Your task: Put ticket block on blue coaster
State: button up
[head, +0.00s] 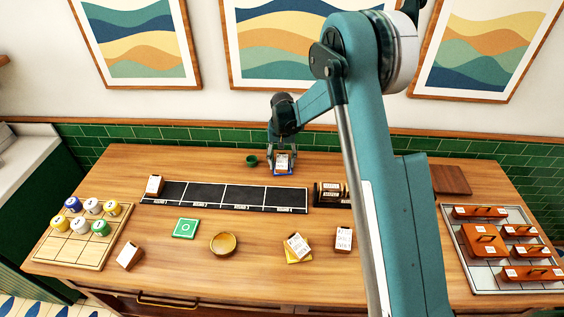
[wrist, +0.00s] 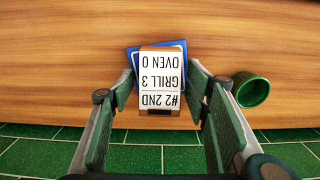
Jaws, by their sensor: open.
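A ticket block (head: 282,161), white-faced with wooden sides, is at the blue coaster (head: 283,174) near the back of the table. In the wrist view the ticket block (wrist: 162,85) reads "#2 2ND GRILL 3 OVEN 0" and appears to rest on the blue coaster (wrist: 180,45), whose edge shows beyond it. My gripper (head: 282,150) is open, with a finger on either side of the block. In the wrist view the fingers of my gripper (wrist: 161,76) stand close to the block; whether they touch it is unclear.
A green cup (head: 252,161) stands just left of my gripper. A black sectioned strip (head: 245,195) lies in front, with a dark rack (head: 330,201) at its right. Other ticket blocks, a green coaster (head: 185,229), a yellow coaster (head: 300,259) and a round dish (head: 223,244) are nearer the front.

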aim_at(283, 161)
notch_tip(283, 161, up, 12)
dwell(0.7)
jog(key=shift+r, duration=0.1)
dwell(0.4)
jog(key=s+d+r+t, duration=0.3)
jog(key=s+d+r, duration=1.4)
jog(key=s+r, duration=0.45)
jog(key=s+d+t, duration=0.1)
jog(key=s+d, duration=0.2)
jog(key=s, duration=0.5)
jog(key=s+d+f+t, duration=0.1)
jog(key=s+d, duration=0.3)
jog(key=s, duration=0.4)
jog(key=s+d+f+t, duration=0.1)
jog(key=s+d, duration=0.3)
jog(key=s, duration=0.5)
jog(key=shift+t, duration=0.6)
